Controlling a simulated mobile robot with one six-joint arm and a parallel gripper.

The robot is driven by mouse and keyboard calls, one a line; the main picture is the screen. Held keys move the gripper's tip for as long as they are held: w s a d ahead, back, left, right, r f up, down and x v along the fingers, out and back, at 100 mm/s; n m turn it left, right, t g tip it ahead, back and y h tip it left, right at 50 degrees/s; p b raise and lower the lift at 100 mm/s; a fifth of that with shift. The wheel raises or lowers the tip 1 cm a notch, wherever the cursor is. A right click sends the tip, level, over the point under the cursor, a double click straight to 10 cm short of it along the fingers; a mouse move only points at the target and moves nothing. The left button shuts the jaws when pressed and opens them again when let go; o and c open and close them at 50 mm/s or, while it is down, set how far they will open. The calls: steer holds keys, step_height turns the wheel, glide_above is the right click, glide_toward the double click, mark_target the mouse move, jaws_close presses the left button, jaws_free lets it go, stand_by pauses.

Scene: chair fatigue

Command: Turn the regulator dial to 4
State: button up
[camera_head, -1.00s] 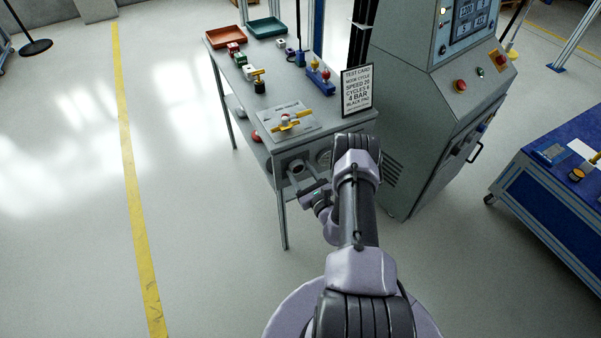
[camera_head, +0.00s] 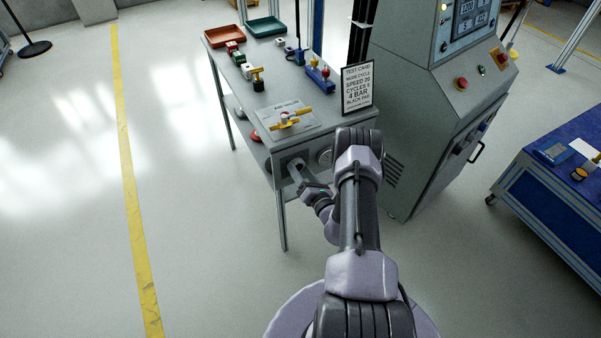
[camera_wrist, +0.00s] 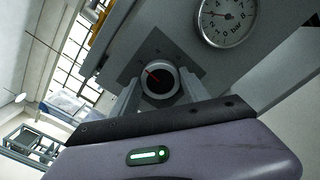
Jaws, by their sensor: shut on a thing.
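The regulator dial (camera_wrist: 157,79) is a round dark knob with a pale rim and a red pointer line. It sits on a grey plate on the front of the bench. My gripper (camera_wrist: 162,88) has one finger on each side of the dial and is shut on it. In the head view my gripper (camera_head: 298,173) reaches the bench front from below right and hides most of the dial. A round pressure gauge (camera_wrist: 228,18) marked "bar" is beside the dial; its exact reading is too small to tell.
The bench top (camera_head: 260,92) bears a yellow-handled air valve (camera_head: 290,119), a test card (camera_head: 357,88), trays and small fittings. A grey machine cabinet (camera_head: 418,130) stands close on the right. A blue bench (camera_head: 545,205) is farther right.

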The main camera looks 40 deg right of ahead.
steer(key=m, duration=0.4)
steer(key=shift+f+b, duration=0.2)
steer(key=shift+b, duration=0.1)
steer(key=shift+m, duration=1.9)
steer(key=o, duration=1.4)
steer(key=shift+c, duration=0.2)
steer(key=shift+s, duration=0.1)
steer(key=p+v, duration=0.5)
steer(key=v, duration=1.2)
steer(key=shift+s, duration=0.15)
steer(key=shift+d, duration=0.1)
